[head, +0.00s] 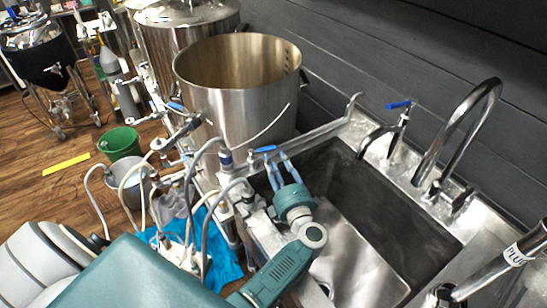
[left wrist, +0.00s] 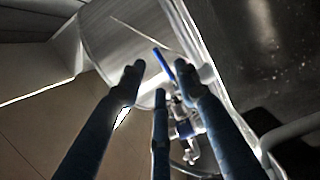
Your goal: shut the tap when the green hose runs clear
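My left gripper (head: 279,166) is over the near left edge of the sink, its light-blue fingers spread and empty. A tap with a blue lever (head: 265,149) sits just beyond its fingertips, at the foot of the big steel pot. In the left wrist view the blue lever (left wrist: 163,65) shows between the open fingers (left wrist: 160,84), with its metal valve body partly behind them. I cannot tell whether lever and fingers touch. Several pale hoses (head: 206,150) loop at the left of the sink; I cannot pick out a green one or see what runs in it. My right gripper is not in view.
A green bucket (head: 120,143) and a steel pail (head: 133,185) stand at the left.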

